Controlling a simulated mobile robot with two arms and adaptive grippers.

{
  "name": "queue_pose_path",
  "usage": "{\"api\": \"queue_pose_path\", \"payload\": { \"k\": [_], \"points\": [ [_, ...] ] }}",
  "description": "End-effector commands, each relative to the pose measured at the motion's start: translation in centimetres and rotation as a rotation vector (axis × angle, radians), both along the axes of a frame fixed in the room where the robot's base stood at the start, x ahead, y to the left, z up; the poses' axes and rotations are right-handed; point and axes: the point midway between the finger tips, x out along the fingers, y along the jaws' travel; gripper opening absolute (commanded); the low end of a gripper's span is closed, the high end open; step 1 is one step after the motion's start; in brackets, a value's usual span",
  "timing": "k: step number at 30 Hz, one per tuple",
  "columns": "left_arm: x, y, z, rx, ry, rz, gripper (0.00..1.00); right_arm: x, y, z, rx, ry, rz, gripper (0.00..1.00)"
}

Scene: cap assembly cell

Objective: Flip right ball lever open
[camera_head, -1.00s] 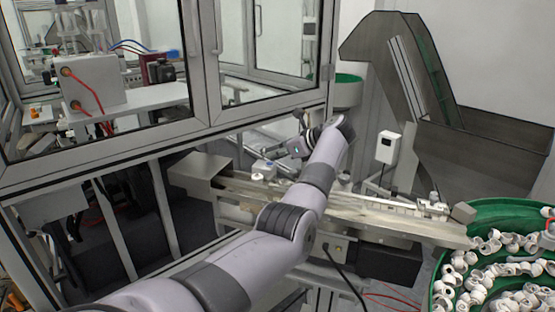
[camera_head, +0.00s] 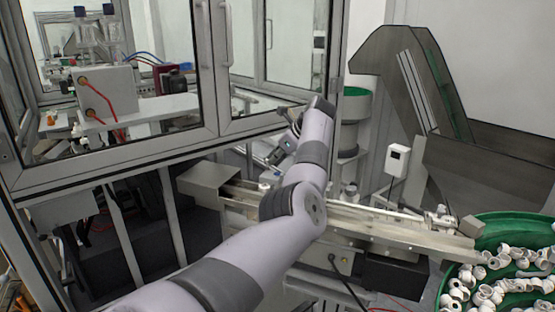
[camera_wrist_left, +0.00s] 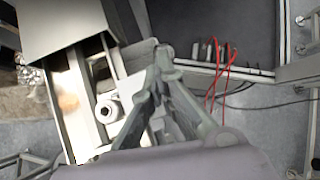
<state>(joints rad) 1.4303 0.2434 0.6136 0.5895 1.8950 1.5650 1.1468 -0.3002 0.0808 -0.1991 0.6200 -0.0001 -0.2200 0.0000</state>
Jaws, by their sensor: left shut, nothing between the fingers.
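My left gripper (camera_head: 281,152) is past the metal feed rail, at the far end of my left arm, small and partly hidden by my wrist. In the left wrist view the gripper (camera_wrist_left: 162,56) is shut, its fingertips together with nothing between them. I cannot make out the right ball lever for certain in either view. Whether the fingertips touch anything cannot be told. My right gripper is not in view.
A grey box-like cover (camera_head: 207,180) sits at the rail's left end. A green bowl (camera_head: 488,221) of white caps is at the right. The framed glass cell (camera_head: 222,70) stands behind the arm. Red cables (camera_wrist_left: 222,75) hang right of the fingers.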

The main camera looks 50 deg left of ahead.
Motion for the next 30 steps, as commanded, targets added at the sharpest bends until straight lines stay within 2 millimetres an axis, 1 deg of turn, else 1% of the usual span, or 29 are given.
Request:
{"api": "queue_pose_path", "payload": {
  "k": [11, 20, 24, 30],
  "points": [
    [-0.4, 0.9, 0.4, -0.123, -0.051, 0.001, 0.00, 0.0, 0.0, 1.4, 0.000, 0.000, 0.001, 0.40],
    [-1.0, 2.2, 0.8, -0.286, -0.122, 0.001, 0.00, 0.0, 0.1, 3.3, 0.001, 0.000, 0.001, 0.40],
    [-1.2, 2.8, 0.6, -0.280, -0.118, 0.000, 0.00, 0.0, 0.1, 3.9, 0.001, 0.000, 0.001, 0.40],
    [-1.5, 3.5, 0.4, -0.279, -0.118, 0.001, 0.00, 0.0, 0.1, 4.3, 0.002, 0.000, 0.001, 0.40]
  ]
}}
